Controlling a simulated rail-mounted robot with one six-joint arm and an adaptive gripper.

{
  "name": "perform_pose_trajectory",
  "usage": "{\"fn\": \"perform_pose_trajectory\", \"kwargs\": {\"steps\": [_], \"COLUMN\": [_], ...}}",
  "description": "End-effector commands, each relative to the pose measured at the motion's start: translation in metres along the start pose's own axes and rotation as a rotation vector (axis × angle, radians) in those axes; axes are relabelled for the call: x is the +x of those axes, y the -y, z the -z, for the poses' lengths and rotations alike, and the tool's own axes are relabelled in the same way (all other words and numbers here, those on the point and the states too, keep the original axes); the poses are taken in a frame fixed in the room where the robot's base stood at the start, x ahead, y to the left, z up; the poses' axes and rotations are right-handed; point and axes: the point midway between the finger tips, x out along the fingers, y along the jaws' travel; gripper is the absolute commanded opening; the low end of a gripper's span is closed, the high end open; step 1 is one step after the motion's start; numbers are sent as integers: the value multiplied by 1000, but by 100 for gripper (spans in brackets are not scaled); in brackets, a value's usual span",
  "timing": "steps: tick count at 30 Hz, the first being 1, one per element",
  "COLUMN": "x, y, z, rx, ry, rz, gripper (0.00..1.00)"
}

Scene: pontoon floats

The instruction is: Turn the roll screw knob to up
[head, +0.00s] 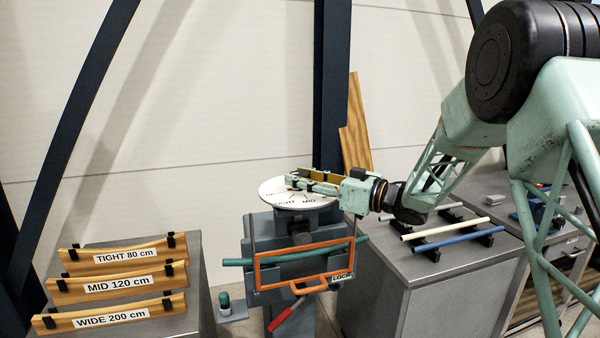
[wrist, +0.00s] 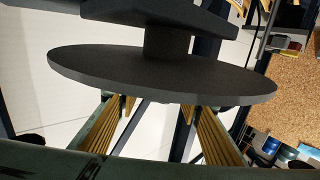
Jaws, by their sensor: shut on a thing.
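The roll screw's white dial (head: 272,187) lies flat on top of the grey bending machine (head: 262,226), with lettering including TIGHT and MID around its rim. My gripper (head: 304,181) reaches in from the right just over the dial, its yellow-padded fingers shut on the roll screw knob. The fingers and wrist hide the knob, so its pointing direction cannot be told. In the wrist view the dial's dark underside (wrist: 160,75) fills the middle, and the yellow-padded fingers of my gripper (wrist: 157,108) stand on either side past its edge.
An orange guard frame (head: 256,274) marked LOCK and a teal tube (head: 238,262) sit below the dial. Wooden templates (head: 110,286) labelled TIGHT, MID and WIDE stand at left. Tubes (head: 445,242) lie on a grey cabinet (head: 392,262) at right. A dark post rises behind.

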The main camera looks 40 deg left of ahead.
Motion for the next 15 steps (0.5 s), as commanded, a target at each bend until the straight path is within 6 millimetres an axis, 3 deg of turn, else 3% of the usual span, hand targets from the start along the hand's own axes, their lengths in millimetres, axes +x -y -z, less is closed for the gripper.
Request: {"fn": "perform_pose_trajectory", "kwargs": {"steps": [15], "x": [0], "y": [-1], "z": [3], "rx": [-3], "ry": [-3], "rz": [95], "gripper": [22]}}
